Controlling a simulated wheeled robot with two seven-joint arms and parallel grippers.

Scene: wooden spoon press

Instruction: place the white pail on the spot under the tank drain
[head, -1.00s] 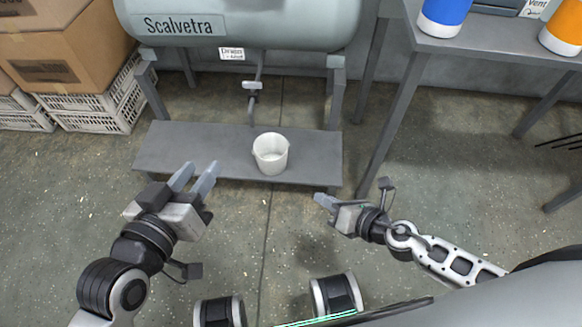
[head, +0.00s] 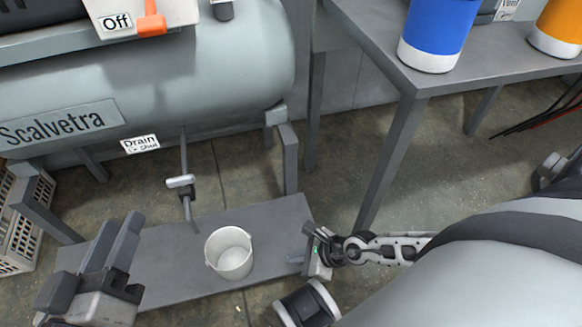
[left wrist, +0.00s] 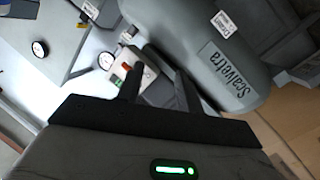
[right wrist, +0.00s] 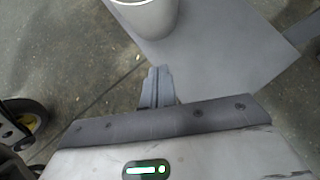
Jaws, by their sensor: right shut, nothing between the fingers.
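The white pail (head: 229,262) stands upright on the low grey shelf (head: 160,272) under the tank (head: 200,75). The tank's drain pipe (head: 187,208) comes down behind and left of the pail, not over its middle. The pail also shows at the top of the right wrist view (right wrist: 148,14). My right gripper (head: 297,258) is shut and empty, to the right of the pail at the shelf's right end, apart from it. My left gripper (head: 117,240) is open and empty, left of the pail. Its fingers show spread in the left wrist view (left wrist: 158,85). No marked spot is clear.
A grey table (head: 390,65) with a blue-and-white container (head: 436,35) and an orange one (head: 558,28) stands at right. A white crate (head: 30,225) is at far left. The drain valve handle (head: 180,181) juts out above the shelf.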

